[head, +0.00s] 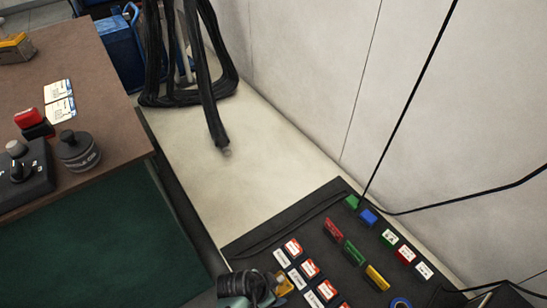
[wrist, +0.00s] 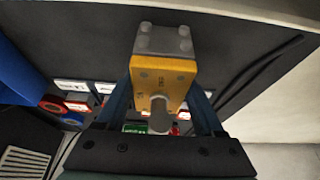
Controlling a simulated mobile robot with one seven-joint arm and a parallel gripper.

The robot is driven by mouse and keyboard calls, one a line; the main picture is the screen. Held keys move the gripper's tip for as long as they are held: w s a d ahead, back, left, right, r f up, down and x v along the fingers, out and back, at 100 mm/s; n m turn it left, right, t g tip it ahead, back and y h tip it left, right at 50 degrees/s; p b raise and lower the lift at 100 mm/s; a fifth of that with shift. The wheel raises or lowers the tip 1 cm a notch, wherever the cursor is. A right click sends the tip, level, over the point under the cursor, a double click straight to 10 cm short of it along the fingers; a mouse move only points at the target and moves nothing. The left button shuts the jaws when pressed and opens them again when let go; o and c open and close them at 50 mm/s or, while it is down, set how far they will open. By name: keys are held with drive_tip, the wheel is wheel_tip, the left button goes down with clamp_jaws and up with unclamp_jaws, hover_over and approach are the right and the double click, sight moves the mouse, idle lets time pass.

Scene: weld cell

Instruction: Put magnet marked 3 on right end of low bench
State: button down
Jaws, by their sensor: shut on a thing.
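My gripper (wrist: 163,98) is shut on a yellow magnet (wrist: 163,78) with a grey block at one end and a grey knob at the other. Small dark marks show on its yellow face, but I cannot read a number. In the head view my gripper (head: 268,286) is at the bottom edge, with a bit of the yellow magnet (head: 284,283) showing beside it. It is over the near left part of a dark-topped surface (head: 285,224). I cannot tell whether this is the low bench.
The dark top carries white labels, red-and-white pieces and several coloured blocks (head: 377,277). Its far left strip looks clear. A brown table (head: 105,95) at left holds a black jar (head: 78,150) and a control box (head: 25,175). Black cables (head: 205,90) hang behind; another crosses the right side.

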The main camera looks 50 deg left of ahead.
drive_tip(key=shift+w+a+r, duration=0.1)
drive_tip(key=shift+r, duration=0.05)
unclamp_jaws()
drive_tip(key=shift+f, duration=0.2)
drive_tip(key=p+v, duration=0.6)
drive_tip(key=v, duration=0.6)
drive_tip(key=shift+r, duration=0.1)
